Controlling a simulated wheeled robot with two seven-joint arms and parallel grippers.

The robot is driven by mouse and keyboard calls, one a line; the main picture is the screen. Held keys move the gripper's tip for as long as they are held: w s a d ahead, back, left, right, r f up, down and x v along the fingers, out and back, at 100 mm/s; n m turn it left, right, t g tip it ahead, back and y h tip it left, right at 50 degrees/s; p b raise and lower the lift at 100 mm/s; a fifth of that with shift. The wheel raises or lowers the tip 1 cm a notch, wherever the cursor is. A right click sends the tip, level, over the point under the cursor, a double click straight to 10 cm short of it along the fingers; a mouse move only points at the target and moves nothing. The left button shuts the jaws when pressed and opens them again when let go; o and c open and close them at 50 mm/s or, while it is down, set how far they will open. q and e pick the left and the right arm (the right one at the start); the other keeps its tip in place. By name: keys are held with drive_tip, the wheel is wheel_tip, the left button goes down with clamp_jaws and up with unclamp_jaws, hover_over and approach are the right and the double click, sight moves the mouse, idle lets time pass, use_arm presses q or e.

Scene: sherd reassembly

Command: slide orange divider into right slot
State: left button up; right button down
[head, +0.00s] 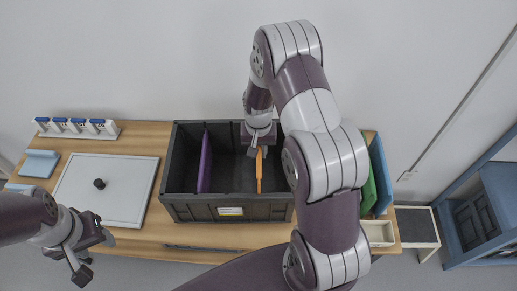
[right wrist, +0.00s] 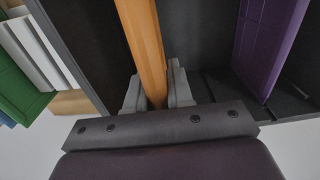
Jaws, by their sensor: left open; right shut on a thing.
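The orange divider (head: 259,170) stands upright inside the dark grey crate (head: 190,208), right of the crate's middle. My right gripper (head: 256,152) reaches down into the crate and is shut on the divider's upper edge. In the right wrist view the orange divider (right wrist: 144,45) runs between the two grey fingers (right wrist: 152,92). I cannot tell whether its lower edges sit in the right slot. A purple divider (head: 205,162) stands in the crate's left part; it also shows in the right wrist view (right wrist: 268,42). My left gripper (head: 82,262) is open and empty, in front of the table's left part.
A white board (head: 125,190) with a black knob lies left of the crate. A rack with blue-topped items (head: 78,128) and a light-blue block (head: 39,163) are at the back left. Green and blue panels (head: 379,175) and a cream tray (head: 378,233) are right of the crate.

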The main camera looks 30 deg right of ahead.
drive_tip(key=shift+f, duration=0.1)
drive_tip(key=shift+f+b, duration=3.05)
drive_tip(key=shift+f, duration=1.3)
drive_tip(key=c, duration=0.9)
unclamp_jaws()
drive_tip(key=shift+r, duration=0.1)
wheel_tip(320, 180, up, 12)
drive_tip(key=shift+r+b, duration=0.25)
drive_tip(key=shift+b, duration=0.35)
